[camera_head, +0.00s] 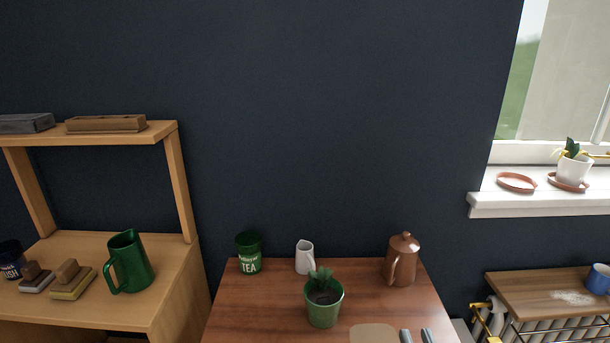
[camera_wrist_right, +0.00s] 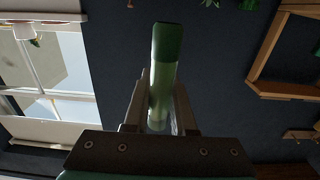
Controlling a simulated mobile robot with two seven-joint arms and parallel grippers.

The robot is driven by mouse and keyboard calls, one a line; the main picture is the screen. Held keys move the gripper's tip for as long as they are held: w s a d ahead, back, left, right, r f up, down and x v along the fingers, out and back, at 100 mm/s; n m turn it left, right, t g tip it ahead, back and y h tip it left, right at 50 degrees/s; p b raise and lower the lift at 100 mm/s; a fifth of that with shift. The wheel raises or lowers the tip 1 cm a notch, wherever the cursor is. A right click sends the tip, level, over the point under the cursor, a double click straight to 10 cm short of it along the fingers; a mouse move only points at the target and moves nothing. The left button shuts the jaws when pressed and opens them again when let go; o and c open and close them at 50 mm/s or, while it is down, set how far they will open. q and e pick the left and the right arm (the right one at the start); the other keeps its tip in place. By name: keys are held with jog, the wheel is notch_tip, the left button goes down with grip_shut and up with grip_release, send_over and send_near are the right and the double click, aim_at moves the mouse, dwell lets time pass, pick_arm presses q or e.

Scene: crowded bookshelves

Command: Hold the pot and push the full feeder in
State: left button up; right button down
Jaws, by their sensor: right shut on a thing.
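The pot (camera_head: 323,306) is green and holds dark soil and a small leafy plant. It stands upright near the front of the brown table, with no gripper touching it. In the right wrist view, my right gripper (camera_wrist_right: 162,80) is shut on the feeder (camera_wrist_right: 162,72), a pale green, see-through tube with a dark green end. The dark end sticks out beyond the fingers, and the other end is partly hidden between them. I cannot make out the right gripper clearly in the head view. My left gripper is not in view.
A tea tin (camera_head: 249,253), a white jug (camera_head: 304,257) and a copper pot (camera_head: 402,260) stand along the table's back. A beige mat (camera_head: 373,334) and two small grey things (camera_head: 405,336) lie in front. A wooden shelf (camera_head: 180,190) is left, a windowsill (camera_head: 530,206) right.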

pick_arm(q)
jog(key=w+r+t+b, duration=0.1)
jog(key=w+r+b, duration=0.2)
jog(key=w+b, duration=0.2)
jog(key=b, duration=0.3)
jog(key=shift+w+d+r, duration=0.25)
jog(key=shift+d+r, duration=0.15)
pick_arm(e)
notch_tip(320, 180, down, 10)
jog(key=shift+r, duration=0.15)
